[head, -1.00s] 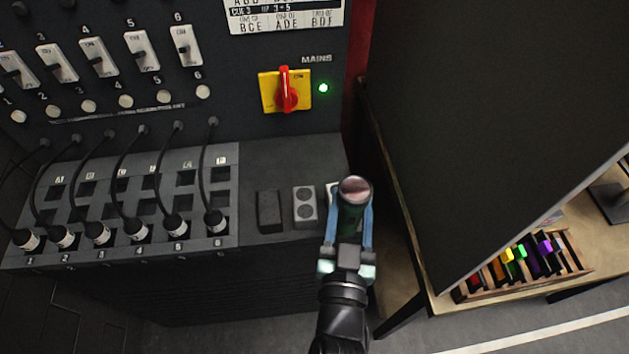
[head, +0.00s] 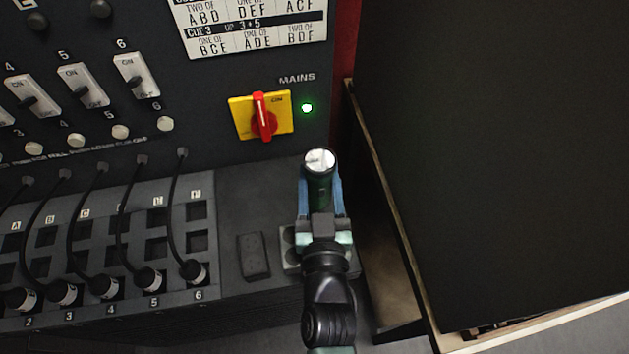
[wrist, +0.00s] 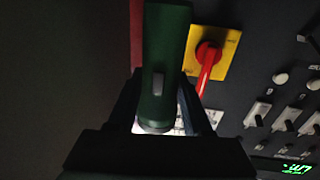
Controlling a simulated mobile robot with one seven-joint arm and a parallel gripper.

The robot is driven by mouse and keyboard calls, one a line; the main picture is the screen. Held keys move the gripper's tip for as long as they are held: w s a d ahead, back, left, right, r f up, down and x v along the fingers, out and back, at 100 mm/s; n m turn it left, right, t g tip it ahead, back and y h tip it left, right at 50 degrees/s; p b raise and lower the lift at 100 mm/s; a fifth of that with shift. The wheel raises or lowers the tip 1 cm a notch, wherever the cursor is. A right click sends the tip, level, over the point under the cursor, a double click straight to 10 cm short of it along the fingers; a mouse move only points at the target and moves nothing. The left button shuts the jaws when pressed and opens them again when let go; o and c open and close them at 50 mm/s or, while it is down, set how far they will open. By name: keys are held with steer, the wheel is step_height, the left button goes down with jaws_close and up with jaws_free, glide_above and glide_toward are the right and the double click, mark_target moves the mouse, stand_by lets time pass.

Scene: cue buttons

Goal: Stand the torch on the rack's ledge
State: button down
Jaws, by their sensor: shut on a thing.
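The torch (head: 319,184) is dark green, with a pale round end turned up toward the head camera. My gripper (head: 321,197) is shut on it, with one blue finger on each side. The torch looks about upright, over the right end of the rack's grey ledge (head: 235,205), below and right of the mains switch. Its lower end is hidden behind my gripper in the head view, so I cannot tell whether it touches the ledge. The torch also shows in the wrist view (wrist: 168,50), between the fingers of my gripper (wrist: 157,108).
The yellow and red mains switch (head: 261,116) and its green lamp (head: 307,107) are close behind the torch. A dark block (head: 253,256) and a grey socket plate (head: 289,258) lie near my gripper. Cabled plugs (head: 193,272) fill the left. A large dark panel (head: 480,150) stands right.

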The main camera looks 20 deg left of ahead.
mark_target(319, 203)
step_height(319, 203, down, 3)
steer(key=shift+a+f, duration=0.15)
steer(key=shift+f, duration=0.45)
steer(key=shift+f+b, duration=0.4)
steer(key=shift+b, duration=0.2)
steer(key=shift+f+b, duration=0.25)
steer(key=shift+b, duration=0.05)
steer(key=shift+c, duration=1.6)
jaws_free()
steer(key=shift+r, duration=0.15)
